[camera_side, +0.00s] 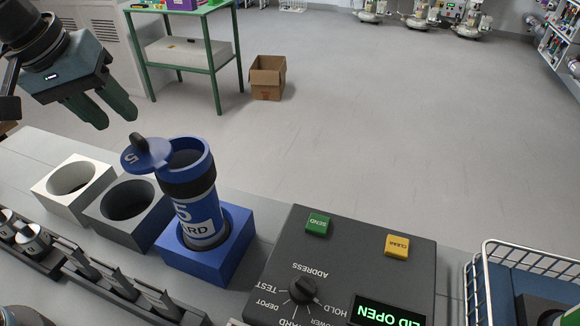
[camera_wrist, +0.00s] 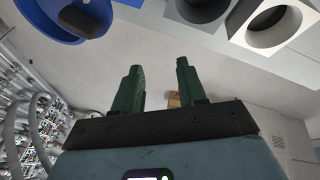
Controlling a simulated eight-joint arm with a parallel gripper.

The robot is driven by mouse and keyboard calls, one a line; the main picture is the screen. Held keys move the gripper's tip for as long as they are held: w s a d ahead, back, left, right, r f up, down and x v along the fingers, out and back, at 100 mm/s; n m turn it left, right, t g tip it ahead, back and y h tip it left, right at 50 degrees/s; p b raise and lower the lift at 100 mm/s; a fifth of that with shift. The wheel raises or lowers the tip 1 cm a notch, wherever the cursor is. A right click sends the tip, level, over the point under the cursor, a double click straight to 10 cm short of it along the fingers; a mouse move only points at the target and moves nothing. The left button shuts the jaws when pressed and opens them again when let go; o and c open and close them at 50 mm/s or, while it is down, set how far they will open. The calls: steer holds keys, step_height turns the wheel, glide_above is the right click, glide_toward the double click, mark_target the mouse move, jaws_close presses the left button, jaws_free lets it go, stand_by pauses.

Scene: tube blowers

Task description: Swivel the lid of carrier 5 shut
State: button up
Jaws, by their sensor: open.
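Carrier 5 (camera_side: 187,195) is a blue and black cylinder with a white label, standing in a blue square holder (camera_side: 206,262). Its round blue lid (camera_side: 147,156), marked 5 with a black knob, is swung out to the left, so the top of the carrier is uncovered. The lid also shows at the top left of the wrist view (camera_wrist: 60,20). My gripper (camera_side: 118,118) is up and to the left of the lid, apart from it. In the wrist view its two green fingers (camera_wrist: 158,72) are spread with nothing between them.
Empty white (camera_side: 50,196) and dark grey (camera_side: 98,222) holders stand left of the blue one. A control panel (camera_side: 270,280) with green and yellow buttons reads "LID OPEN" at the right. A wire basket (camera_side: 478,290) is at far right. The air above the carrier is clear.

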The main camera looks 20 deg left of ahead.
steer(key=d+r+n+g, duration=0.3)
steer(key=d+r+n, duration=0.2)
steer(key=r, duration=0.3)
steer(key=n+g, duration=0.1)
steer(key=n, duration=0.2)
glide_toward(136, 136)
steer(key=shift+y, duration=0.4)
steer(key=shift+w+d+f, duration=0.1)
steer(key=shift+d+f, duration=0.05)
steer(key=shift+f, duration=2)
steer(key=shift+w+d+f, duration=0.1)
steer(key=shift+d+f, duration=0.1)
steer(key=shift+f, duration=2)
steer(key=shift+c, duration=0.2)
jaws_close()
